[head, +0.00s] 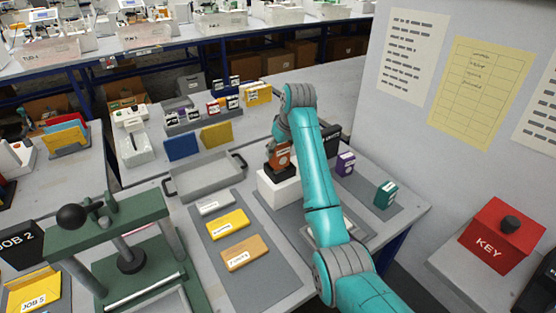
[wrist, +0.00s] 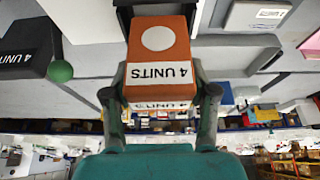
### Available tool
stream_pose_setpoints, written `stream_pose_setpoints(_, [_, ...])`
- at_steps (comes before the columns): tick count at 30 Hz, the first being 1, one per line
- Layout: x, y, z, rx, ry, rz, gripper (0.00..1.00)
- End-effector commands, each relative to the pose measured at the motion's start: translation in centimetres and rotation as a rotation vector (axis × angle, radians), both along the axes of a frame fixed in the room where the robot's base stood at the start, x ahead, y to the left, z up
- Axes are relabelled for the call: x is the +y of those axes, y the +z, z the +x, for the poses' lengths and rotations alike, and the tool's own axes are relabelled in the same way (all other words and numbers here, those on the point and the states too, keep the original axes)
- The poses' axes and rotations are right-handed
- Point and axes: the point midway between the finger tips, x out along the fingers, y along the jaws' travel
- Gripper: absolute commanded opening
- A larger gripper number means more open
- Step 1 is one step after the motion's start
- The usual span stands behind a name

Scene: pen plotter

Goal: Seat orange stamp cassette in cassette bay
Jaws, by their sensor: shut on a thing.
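The orange stamp cassette (wrist: 160,42) fills the upper middle of the wrist view, with a white round spot and a "4 UNITS" label. My gripper (wrist: 158,95) is shut on it, one dark finger at each side. In the head view the orange cassette (head: 279,158) is partly hidden by my teal arm. It shows just above a white block (head: 272,190), which may be the cassette bay; I cannot tell whether they touch. The opening of the block is hidden from view.
A black block (head: 332,138) stands just behind my arm. A purple cassette (head: 345,163) and a green cassette (head: 385,195) stand to the right. Flat plates lie on a grey mat (head: 262,280) to the left, beside a green press (head: 120,240). A grey tray (head: 205,178) sits behind.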

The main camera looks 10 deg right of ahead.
Motion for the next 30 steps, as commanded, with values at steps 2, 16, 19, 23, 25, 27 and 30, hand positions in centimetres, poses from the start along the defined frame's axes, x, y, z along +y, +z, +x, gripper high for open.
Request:
stream_pose_setpoints(2, [0.0, -0.6, 0.0, 0.0, 0.0, 0.0, 0.21])
stream_pose_setpoints(16, [0.0, -3.8, 0.0, -0.001, 0.0, 0.0, 0.21])
stream_pose_setpoints(19, [0.0, -3.9, 0.0, 0.0, 0.0, 0.0, 0.21])
stream_pose_setpoints(23, [0.0, -4.1, 0.0, 0.0, 0.0, 0.0, 0.67])
stream_pose_setpoints(25, [0.0, -4.1, 0.0, 0.0, 0.0, 0.0, 0.83])
stream_pose_setpoints(27, [0.0, -4.1, 0.0, 0.0, 0.0, 0.0, 0.83])
stream_pose_setpoints(30, [0.0, -4.1, 0.0, 0.0, 0.0, 0.0, 0.83])
